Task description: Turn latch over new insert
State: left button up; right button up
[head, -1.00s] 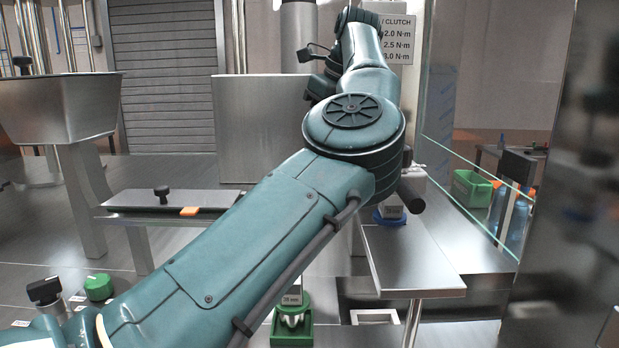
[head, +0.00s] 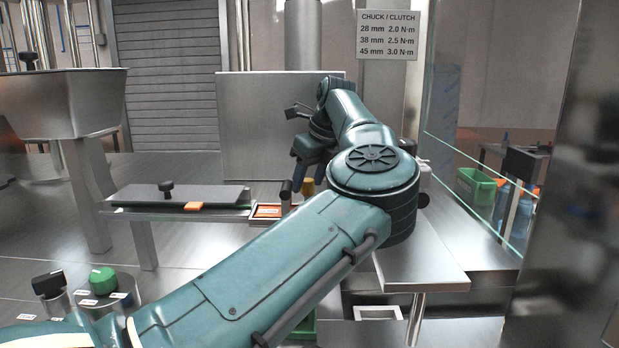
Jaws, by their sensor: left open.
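My left arm crosses the view from the lower left. Its open left gripper (head: 310,157) points down at the back of the workbench, partly hidden by its own arm. Just below it stand a small dark upright post (head: 286,190) and a yellow-brown knob (head: 308,187). An orange-rimmed tray (head: 268,211) lies to their left. The gripper appears above these parts, and I cannot tell whether it touches any. I cannot clearly make out which part is the latch, nor the insert. A green holder (head: 304,328) is mostly hidden below my arm. My right gripper is not in view.
A dark plate with a black knob (head: 166,188) and orange tab (head: 194,206) is at left. Green and black knobs (head: 103,280) stand at lower left. A steel shelf (head: 425,262) and glass panel (head: 470,185) are at right. A chuck/clutch sign (head: 387,34) hangs behind.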

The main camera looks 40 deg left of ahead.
pick_arm(q)
jog(key=shift+c, duration=0.7)
jog(key=c, duration=0.9)
jog(key=shift+o, duration=0.2)
